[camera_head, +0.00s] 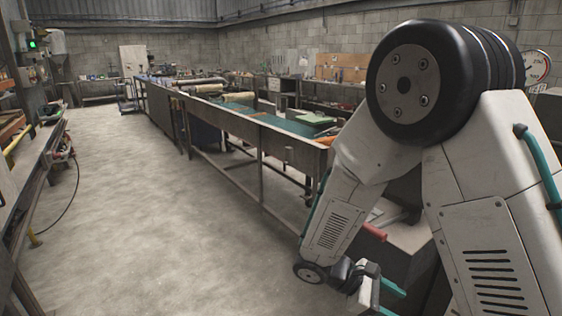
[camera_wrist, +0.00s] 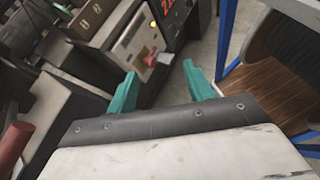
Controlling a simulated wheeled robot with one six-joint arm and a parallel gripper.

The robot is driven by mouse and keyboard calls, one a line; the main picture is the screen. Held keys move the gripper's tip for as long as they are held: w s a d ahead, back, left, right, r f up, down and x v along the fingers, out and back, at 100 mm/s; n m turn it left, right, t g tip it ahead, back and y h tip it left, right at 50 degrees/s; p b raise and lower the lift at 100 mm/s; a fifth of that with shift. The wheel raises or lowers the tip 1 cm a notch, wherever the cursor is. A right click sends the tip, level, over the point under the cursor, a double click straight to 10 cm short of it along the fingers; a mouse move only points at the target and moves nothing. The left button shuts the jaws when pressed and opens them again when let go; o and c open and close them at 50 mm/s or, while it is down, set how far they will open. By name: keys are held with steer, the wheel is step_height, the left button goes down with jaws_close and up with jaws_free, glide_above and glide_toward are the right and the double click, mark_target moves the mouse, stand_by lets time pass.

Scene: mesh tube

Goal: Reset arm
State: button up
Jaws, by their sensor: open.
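My arm is bent, with its large black joint high at the right of the head view and its forearm reaching down. My gripper (camera_head: 390,298) is low near the bottom edge of the head view, its teal fingers partly cut off by the frame. In the wrist view my gripper (camera_wrist: 160,88) shows two teal fingers spread apart with nothing between them. A machine panel with a yellow light and a red knob (camera_wrist: 150,60) appears beyond the fingers; I cannot tell how far off it is.
A long metal workbench (camera_head: 262,137) runs away from the middle right. A cluttered bench (camera_head: 32,165) lines the left side. The concrete floor (camera_head: 140,210) between them is mostly open, with a dark cable at left. A blue post (camera_wrist: 226,38) stands right of the fingers.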

steer(key=s+d+r+m+t+y, duration=0.1)
steer(key=s+r+m+t+y, duration=0.3)
steer(key=s+r+m+y, duration=0.8)
steer(key=shift+s+d+r+m+t, duration=0.4)
steer(key=shift+s+r, duration=2.5)
steer(key=shift+r, duration=1.65)
steer(key=shift+a, duration=0.1)
